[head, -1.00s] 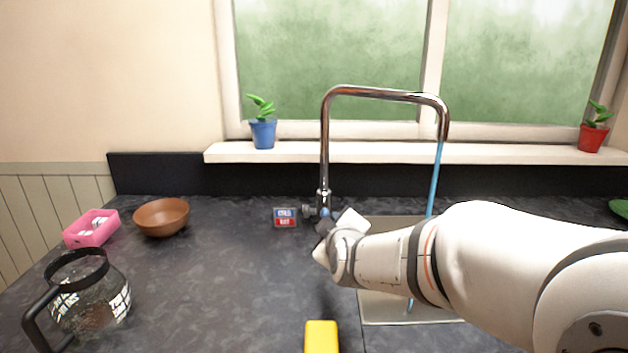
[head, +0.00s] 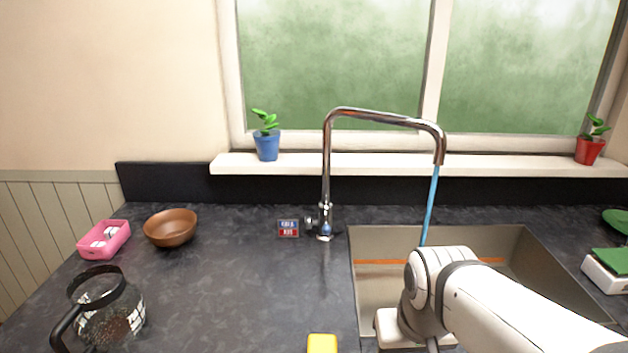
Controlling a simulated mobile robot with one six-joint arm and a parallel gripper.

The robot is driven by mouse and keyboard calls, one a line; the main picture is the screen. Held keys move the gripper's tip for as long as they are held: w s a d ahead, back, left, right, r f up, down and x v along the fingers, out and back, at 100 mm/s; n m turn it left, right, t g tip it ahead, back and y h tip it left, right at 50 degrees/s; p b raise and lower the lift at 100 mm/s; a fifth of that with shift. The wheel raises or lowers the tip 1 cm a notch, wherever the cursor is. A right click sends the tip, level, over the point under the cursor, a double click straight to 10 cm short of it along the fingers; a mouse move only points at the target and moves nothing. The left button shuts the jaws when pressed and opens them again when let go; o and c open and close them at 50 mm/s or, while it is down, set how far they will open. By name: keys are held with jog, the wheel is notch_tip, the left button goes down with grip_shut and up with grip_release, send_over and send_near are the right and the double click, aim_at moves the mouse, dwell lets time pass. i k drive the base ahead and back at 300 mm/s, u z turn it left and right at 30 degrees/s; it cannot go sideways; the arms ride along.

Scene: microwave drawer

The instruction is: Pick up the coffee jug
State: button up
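The coffee jug (head: 108,312) is a glass pot with a black rim and a black handle. It stands on the dark counter at the lower left, and its bottom is close to the picture's lower edge. My arm (head: 500,305) reaches in from the lower right, over the sink. A white block-like part at its end (head: 392,328) hangs near the sink's front left corner, well to the right of the jug and apart from it. The fingertips do not show clearly, so I cannot tell whether my gripper is open or shut.
A running tap (head: 326,190) pours a blue stream into the sink (head: 520,250). A pink tray (head: 104,240) and a brown bowl (head: 171,229) stand behind the jug. A yellow object (head: 322,344) lies at the front edge.

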aim_at(107, 314)
jog(key=u, duration=0.1)
jog(key=k, duration=0.5)
jog(key=z, duration=1.4)
jog(key=k, duration=1.4)
jog(key=u, duration=1.25)
jog(key=i, duration=1)
jog(key=u, duration=0.1)
